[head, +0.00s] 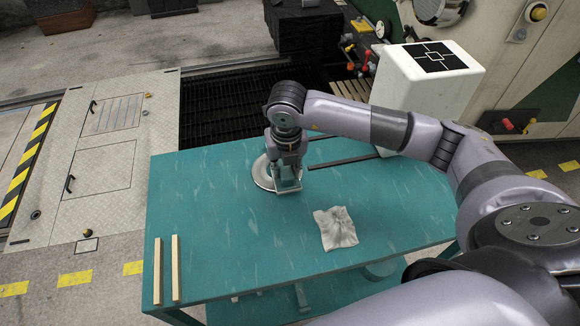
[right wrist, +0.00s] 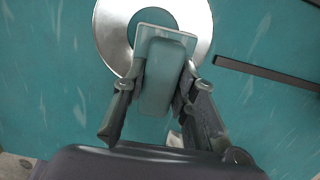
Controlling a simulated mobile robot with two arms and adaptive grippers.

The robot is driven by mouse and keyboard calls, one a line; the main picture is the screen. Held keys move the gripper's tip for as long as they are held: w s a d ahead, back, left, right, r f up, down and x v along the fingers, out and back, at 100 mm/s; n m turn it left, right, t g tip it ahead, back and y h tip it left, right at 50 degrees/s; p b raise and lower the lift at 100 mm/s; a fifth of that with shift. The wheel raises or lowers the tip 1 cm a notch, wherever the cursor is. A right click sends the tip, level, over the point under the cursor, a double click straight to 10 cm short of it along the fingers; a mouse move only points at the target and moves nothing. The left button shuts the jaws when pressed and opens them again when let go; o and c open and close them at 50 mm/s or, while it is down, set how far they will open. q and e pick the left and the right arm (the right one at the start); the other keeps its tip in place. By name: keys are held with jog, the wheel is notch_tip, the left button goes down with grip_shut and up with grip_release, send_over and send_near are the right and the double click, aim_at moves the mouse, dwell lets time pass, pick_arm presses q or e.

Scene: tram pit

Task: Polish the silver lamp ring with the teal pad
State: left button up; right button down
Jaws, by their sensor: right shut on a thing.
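The silver lamp ring (head: 258,177) lies flat on the teal table, left of the table's middle. In the right wrist view the ring (right wrist: 113,38) shows as a shiny band around a teal centre. My right gripper (head: 287,184) is above the ring's near right part, pointing down. In the right wrist view its fingers (right wrist: 163,88) are shut on the teal pad (right wrist: 160,82), a block with a paler plate. The pad overlaps the ring's near edge in that view; I cannot tell whether they touch. My left gripper is not in view.
A crumpled pale cloth (head: 336,229) lies on the teal table (head: 225,235), right of the ring. Two wooden strips (head: 175,268) lie at the front left. A dark bar (head: 345,160) lies near the back edge. A white box (head: 425,98) stands behind at the right.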

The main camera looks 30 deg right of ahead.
jog(key=shift+w+a+f+b, duration=0.1)
jog(key=shift+w+a+b, duration=0.15)
jog(key=shift+a, duration=0.5)
jog(key=shift+w+a+f+b, duration=0.1)
jog(key=shift+a+b, duration=0.15)
jog(key=shift+a, duration=0.45)
jog(key=shift+w+a+r, duration=0.1)
jog(key=shift+w+a, duration=0.1)
jog(key=shift+a, duration=0.55)
jog(key=shift+s, duration=0.1)
jog(key=shift+s+a, duration=0.1)
jog(key=shift+s, duration=0.4)
jog(key=shift+s+d+b, duration=0.2)
jog(key=shift+d+b, duration=0.1)
jog(key=shift+d, duration=0.4)
jog(key=shift+s+d+b, duration=0.15)
jog(key=shift+d+b, duration=0.15)
jog(key=shift+d, duration=0.4)
jog(key=shift+s+d+b, duration=0.2)
jog(key=shift+d, duration=0.6)
jog(key=shift+s+d+b, duration=0.15)
jog(key=shift+s+d, duration=0.05)
jog(key=shift+d, duration=0.55)
